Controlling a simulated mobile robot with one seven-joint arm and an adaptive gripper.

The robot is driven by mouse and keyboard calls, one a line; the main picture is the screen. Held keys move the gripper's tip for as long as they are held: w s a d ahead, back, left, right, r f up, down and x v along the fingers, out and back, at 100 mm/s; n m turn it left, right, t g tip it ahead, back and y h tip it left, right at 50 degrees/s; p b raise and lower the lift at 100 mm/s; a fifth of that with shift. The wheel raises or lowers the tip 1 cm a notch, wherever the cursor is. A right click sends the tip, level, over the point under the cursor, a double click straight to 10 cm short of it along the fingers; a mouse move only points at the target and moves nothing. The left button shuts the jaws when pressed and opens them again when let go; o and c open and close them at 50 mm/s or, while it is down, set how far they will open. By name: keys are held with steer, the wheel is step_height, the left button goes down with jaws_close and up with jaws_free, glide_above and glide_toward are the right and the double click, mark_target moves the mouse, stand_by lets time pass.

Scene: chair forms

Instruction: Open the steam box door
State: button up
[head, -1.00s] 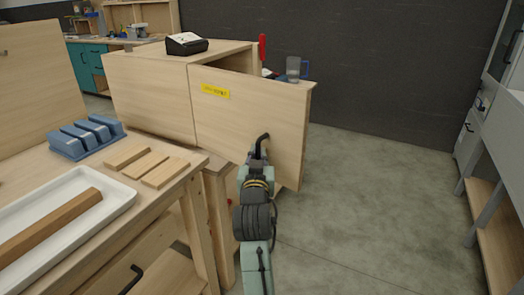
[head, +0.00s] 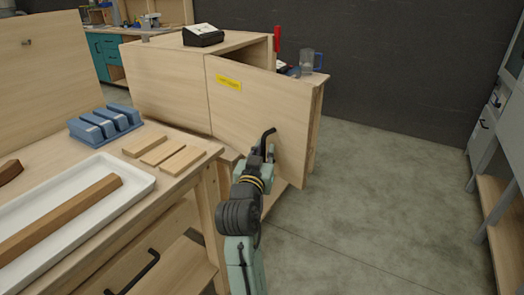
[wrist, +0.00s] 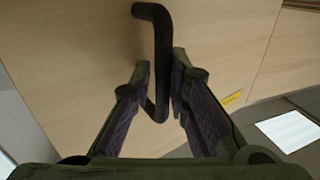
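The steam box (head: 165,88) is a pale wooden cabinet. Its door (head: 240,125) stands ajar, swung out from the right-hand front, with a yellow label (head: 229,82) near its top left. A dark gap shows behind the door's top edge. The black bent door handle (head: 267,136) is low on the door's right side. My gripper (head: 261,155) reaches it from the front. The exact finger contact is hard to see.
A workbench on the left holds a white tray (head: 145,180) with a wooden bar, flat wooden pieces (head: 160,152) and a blue form (head: 103,122). A black device (head: 203,35) sits on the box. A jug (head: 307,62) stands behind the door. Floor (head: 385,200) at right is clear.

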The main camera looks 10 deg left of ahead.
steer(key=shift+o, duration=1.3)
steer(key=shift+a, duration=0.1)
steer(key=shift+o, duration=0.2)
steer(key=shift+a, duration=0.1)
steer(key=s, duration=0.7)
steer(key=shift+s+a, duration=0.15)
steer(key=shift+s, duration=0.15)
